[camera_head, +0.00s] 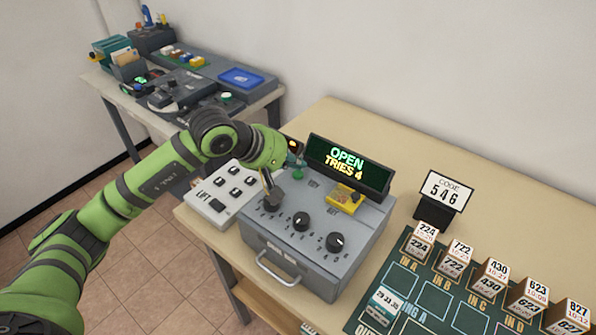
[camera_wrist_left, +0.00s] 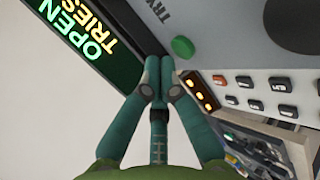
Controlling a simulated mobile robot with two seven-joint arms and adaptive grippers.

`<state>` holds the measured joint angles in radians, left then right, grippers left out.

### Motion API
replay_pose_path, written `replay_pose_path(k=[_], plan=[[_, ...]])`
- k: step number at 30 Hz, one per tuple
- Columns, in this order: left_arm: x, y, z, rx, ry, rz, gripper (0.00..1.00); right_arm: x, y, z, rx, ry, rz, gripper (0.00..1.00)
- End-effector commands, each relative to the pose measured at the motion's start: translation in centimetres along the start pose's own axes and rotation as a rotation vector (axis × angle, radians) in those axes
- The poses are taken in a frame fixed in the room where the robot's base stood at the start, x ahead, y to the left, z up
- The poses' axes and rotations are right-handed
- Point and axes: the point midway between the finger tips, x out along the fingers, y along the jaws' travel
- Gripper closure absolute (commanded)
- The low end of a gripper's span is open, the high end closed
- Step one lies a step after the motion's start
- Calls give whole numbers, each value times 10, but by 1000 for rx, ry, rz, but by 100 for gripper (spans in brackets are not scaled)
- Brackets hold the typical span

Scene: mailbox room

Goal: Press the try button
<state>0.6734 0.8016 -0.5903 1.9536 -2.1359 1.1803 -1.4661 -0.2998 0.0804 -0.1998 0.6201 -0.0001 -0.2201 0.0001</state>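The green try button (camera_head: 298,174) is on top of the grey box (camera_head: 300,270), left of the lit display. In the left wrist view the round green button (camera_wrist_left: 182,47) sits beside the label TRY. My left gripper (camera_head: 293,158) is by the button, at the display's left end. In the left wrist view its teal fingertips (camera_wrist_left: 159,64) are together with nothing between them. They appear just short of the button in the picture; I cannot tell the exact gap. The display (camera_head: 346,166) reads OPEN, TRIES 4. My right gripper is not in view.
The box has dark dials (camera_head: 302,221), a yellow block (camera_head: 344,197) and a front handle (camera_head: 279,272). A white LIFT panel (camera_head: 228,192) stands left. A code card (camera_head: 445,190) reads 546. Numbered blocks stand on a green mat (camera_head: 420,300) at right.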

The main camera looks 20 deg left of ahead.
Motion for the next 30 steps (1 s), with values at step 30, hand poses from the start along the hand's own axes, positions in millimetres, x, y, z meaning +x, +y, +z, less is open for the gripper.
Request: replay_pose_path(k=[30], plan=[[-36, 37, 0, 1, -1, 0, 100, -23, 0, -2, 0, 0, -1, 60]])
